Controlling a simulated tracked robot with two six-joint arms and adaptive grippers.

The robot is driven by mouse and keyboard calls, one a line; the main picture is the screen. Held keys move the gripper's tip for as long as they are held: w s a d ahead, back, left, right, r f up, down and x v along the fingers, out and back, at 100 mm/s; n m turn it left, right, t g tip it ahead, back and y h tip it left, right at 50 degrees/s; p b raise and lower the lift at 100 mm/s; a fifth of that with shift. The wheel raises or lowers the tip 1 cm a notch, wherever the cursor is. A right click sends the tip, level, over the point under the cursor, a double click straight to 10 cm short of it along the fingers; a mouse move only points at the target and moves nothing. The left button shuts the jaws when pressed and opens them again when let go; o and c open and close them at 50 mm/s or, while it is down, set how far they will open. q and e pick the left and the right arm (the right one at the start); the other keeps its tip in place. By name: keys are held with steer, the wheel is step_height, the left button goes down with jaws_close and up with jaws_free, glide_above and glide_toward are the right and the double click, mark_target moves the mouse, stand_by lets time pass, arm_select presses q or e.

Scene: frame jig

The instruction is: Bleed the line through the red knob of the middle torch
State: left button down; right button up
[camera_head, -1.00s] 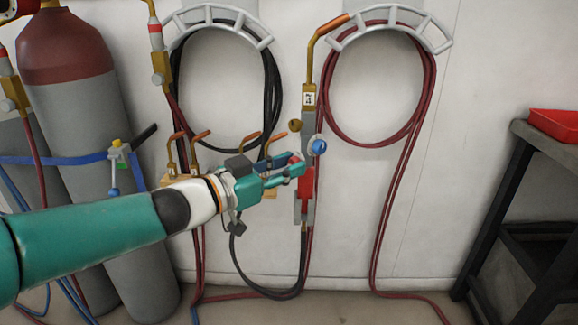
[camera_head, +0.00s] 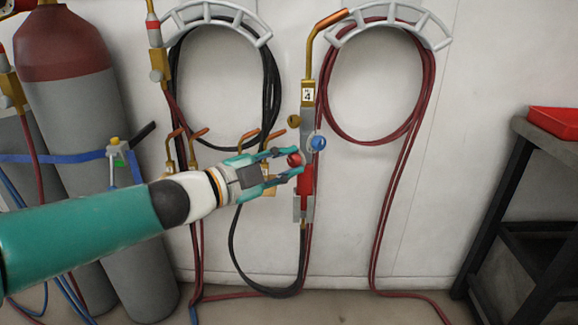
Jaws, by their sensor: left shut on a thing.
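The torch (camera_head: 308,123) hangs upright on the wall between the two hose hangers, with a copper neck at the top and a white label reading 4. A red knob (camera_head: 295,159) sits on its left side. A blue knob (camera_head: 318,143) is on its right and a brass knob (camera_head: 294,121) is higher on the left. My left gripper (camera_head: 294,162) reaches in from the left with one teal finger above and one below the red knob, shut on it. My right gripper is out of view.
Coiled black hose (camera_head: 270,85) and red hose (camera_head: 427,90) hang from grey hangers. Several copper tips (camera_head: 198,133) stand behind my gripper. A grey cylinder (camera_head: 75,120) with a blue strap (camera_head: 60,158) stands left. A dark cart (camera_head: 530,170) with a red tray (camera_head: 556,122) stands right.

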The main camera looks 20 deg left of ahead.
arm_select(q)
steer(key=m+b, duration=0.1)
steer(key=m, duration=0.1)
steer(key=m+b, duration=0.1)
steer(key=m, duration=0.2)
steer(key=shift+d+f, duration=0.1)
steer(key=shift+f, duration=0.1)
steer(key=shift+m+t+y+b, duration=0.4)
steer(key=shift+m+b, duration=0.65)
steer(key=shift+m, duration=1.25)
steer(key=shift+f, duration=0.1)
steer(key=c, duration=0.9)
jaws_free()
